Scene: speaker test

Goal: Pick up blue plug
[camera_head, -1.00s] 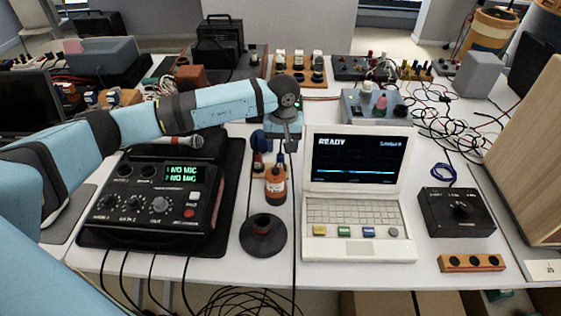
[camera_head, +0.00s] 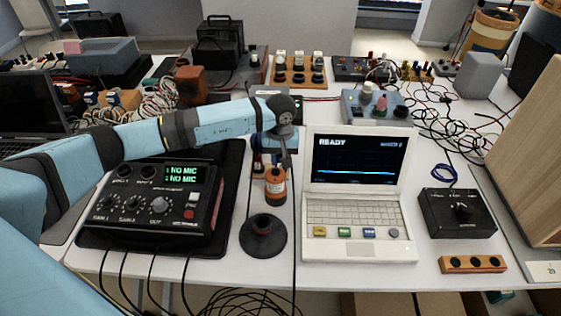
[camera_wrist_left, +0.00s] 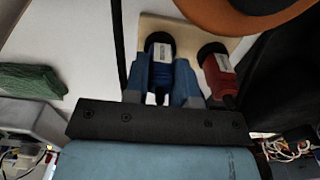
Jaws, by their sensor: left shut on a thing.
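In the left wrist view, the blue plug (camera_wrist_left: 161,68), with a pale label and dark round end, sits between the two blue-grey fingers of my left gripper (camera_wrist_left: 163,70). The fingers are shut on it. The plug's dark end is at a beige block (camera_wrist_left: 188,33), and I cannot tell whether it is clear of it. A red plug (camera_wrist_left: 217,72) stands just right of the right finger. In the head view my left gripper (camera_head: 285,157) is low behind the orange bottle, and the blue plug is hidden there. My right gripper is not in view.
The orange bottle (camera_head: 275,187) and a black round stand (camera_head: 263,236) are in front of the gripper. A black mixer (camera_head: 150,208) reading NO MIC lies left, and a white laptop-like device (camera_head: 358,213) reading READY stands close right.

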